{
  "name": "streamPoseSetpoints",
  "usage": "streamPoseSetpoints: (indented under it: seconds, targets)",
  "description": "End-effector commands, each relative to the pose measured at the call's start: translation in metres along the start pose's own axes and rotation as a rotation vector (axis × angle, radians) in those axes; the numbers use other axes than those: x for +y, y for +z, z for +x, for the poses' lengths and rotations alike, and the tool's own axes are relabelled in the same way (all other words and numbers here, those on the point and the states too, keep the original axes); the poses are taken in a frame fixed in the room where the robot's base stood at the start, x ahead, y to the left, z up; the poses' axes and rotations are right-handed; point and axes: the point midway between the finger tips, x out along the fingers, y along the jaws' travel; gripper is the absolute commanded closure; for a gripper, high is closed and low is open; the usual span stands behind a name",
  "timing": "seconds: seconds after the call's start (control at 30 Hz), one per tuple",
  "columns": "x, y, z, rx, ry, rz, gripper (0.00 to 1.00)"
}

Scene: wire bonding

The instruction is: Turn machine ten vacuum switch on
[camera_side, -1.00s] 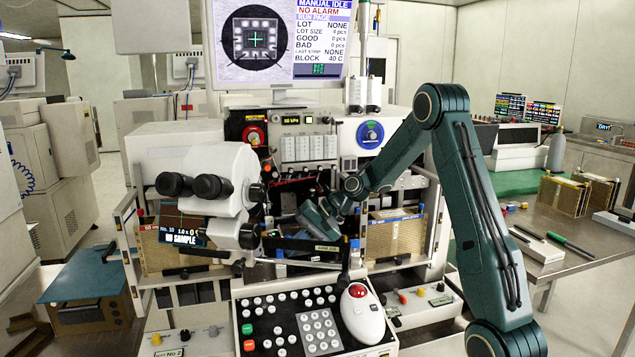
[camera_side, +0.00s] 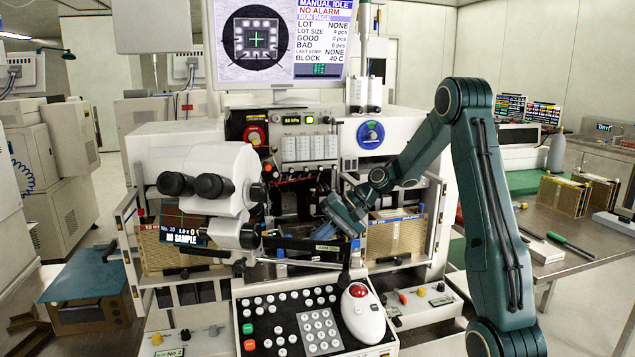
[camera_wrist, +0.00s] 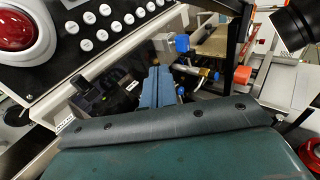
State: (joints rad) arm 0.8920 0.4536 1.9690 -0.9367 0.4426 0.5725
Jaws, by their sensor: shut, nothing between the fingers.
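Machine ten (camera_side: 170,215) is the white bonder in the middle of the side view, with a "No. 10" and "NO SAMPLE" readout on its eyepiece unit. In the wrist view my gripper (camera_wrist: 155,78) shows blue-grey fingers, shut and empty, over dark machine parts.
A keypad console (camera_side: 285,325) with a red-topped trackball (camera_side: 360,308) stands in front. A tan slotted magazine (camera_side: 395,235) sits right of my gripper. The eyepieces (camera_side: 192,185) jut out at left. A blue round dial (camera_side: 370,134) and a red knob (camera_side: 254,136) flank the strip.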

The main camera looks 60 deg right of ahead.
Motion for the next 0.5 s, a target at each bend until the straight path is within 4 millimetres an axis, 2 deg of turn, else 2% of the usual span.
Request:
streamPoseSetpoints:
  seconds: [0.2,0.5]
  targets:
    - [0.001,-0.002,-0.039,0.006,0.0,0.0,1.0]
    - [0.0,-0.002,-0.071,0.004,0.0,0.0,1.0]
